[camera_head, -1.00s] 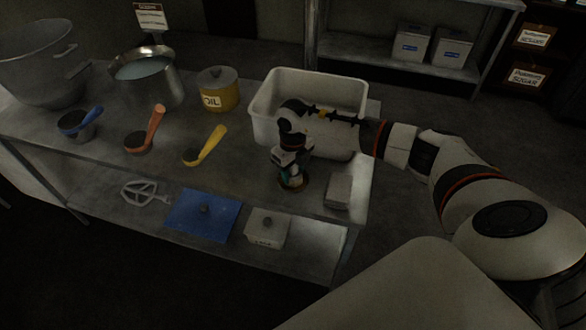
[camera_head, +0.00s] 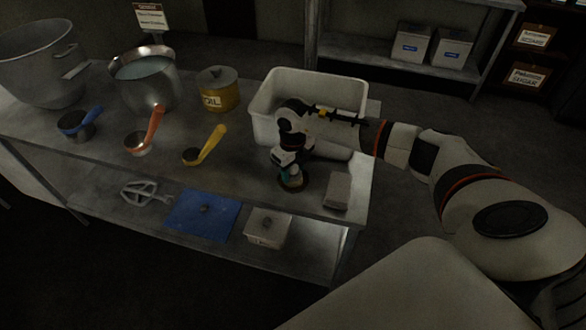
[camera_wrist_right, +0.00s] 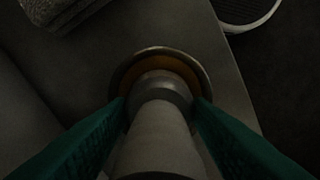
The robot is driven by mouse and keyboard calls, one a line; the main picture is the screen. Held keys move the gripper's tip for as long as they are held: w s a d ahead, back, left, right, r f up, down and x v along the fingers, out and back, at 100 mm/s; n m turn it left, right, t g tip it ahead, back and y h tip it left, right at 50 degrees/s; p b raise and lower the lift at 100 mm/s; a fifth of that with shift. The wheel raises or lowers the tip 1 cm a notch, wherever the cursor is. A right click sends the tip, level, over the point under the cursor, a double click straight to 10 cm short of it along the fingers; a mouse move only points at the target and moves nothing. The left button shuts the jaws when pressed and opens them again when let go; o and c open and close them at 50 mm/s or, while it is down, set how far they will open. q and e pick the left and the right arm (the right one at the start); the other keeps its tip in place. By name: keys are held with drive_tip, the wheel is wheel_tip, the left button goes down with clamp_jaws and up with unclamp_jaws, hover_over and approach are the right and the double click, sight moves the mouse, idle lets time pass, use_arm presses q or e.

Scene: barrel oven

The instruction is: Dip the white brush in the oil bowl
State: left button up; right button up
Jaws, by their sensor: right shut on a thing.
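My right gripper (camera_head: 288,170) points down near the front right of the metal table. In the right wrist view its green fingers (camera_wrist_right: 160,108) are shut on the pale handle of the white brush (camera_wrist_right: 155,138). The brush points straight down into the small round oil bowl (camera_wrist_right: 160,53), with amber oil showing around its lower end. The bristles are hidden, so how deep they sit cannot be told. In the head view the bowl (camera_head: 293,184) is mostly covered by the gripper. My left gripper is out of view.
A grey block (camera_head: 338,190) lies just right of the bowl. A white tub (camera_head: 262,125) stands behind my gripper. A yellow OIL canister (camera_head: 212,99), steel pots and coloured scoops stand to the left. The table's front edge is close to the bowl.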

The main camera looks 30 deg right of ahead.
drive_tip(key=shift+r+p, duration=2.4)
drive_tip(key=shift+r, duration=1.1)
